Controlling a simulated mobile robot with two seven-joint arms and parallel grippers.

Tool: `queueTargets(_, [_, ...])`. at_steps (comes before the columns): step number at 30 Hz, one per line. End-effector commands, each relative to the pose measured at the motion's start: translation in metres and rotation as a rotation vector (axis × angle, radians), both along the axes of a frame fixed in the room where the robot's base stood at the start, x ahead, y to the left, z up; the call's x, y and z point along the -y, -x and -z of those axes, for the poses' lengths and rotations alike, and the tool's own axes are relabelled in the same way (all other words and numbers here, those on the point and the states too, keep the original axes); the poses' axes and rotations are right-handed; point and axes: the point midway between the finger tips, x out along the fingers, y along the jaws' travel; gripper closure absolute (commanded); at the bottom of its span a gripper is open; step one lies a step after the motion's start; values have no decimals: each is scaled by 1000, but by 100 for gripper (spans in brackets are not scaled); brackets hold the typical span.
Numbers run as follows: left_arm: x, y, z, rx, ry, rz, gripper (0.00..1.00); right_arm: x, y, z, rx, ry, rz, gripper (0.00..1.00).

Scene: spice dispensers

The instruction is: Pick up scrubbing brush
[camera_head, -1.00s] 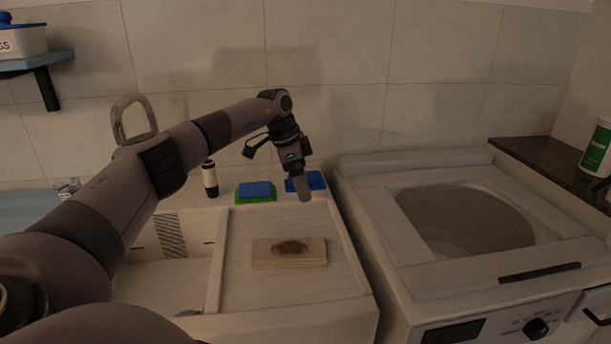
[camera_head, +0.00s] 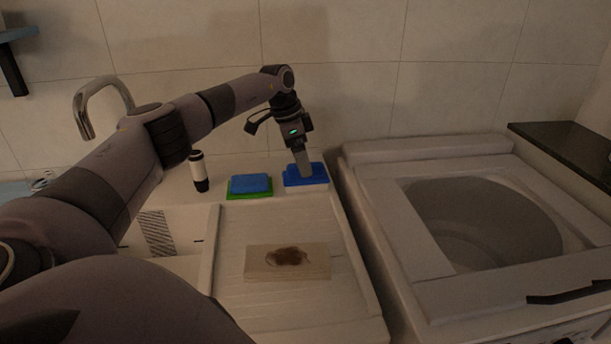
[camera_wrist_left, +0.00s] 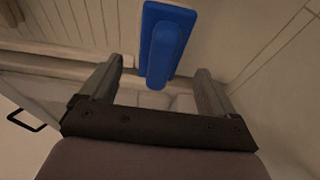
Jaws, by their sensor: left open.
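The scrubbing brush (camera_head: 318,176) is blue, with a raised handle on a flat base. It lies at the back right of the sink counter in the head view. In the left wrist view the brush (camera_wrist_left: 166,42) lies beyond the fingertips, with its near end roughly between them. My left gripper (camera_head: 306,174) points down at the brush, and its fingers partly cover it. In the left wrist view the gripper (camera_wrist_left: 160,72) is open with nothing held. I cannot tell whether a finger touches the brush. My right gripper is not in view.
A blue and green sponge (camera_head: 250,185) lies just left of the brush. A stained board (camera_head: 287,262) lies on the drainboard. A top-opening washer (camera_head: 400,215) stands to the right.

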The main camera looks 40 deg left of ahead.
Motion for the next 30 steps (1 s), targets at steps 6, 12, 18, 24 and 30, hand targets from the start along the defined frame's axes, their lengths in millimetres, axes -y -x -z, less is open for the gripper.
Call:
queueTargets(6, [7, -8, 32, -3, 0, 0, 11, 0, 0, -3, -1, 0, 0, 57])
queueTargets(12, [9, -11, 45, 1, -1, 0, 11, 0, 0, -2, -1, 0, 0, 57])
queueTargets(18, [9, -11, 45, 1, -1, 0, 11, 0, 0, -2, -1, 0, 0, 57])
queueTargets(24, [9, -11, 45, 0, -1, -1, 11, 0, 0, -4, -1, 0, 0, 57])
queueTargets(30, [9, -11, 46, 1, 0, -1, 11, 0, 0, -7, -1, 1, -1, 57])
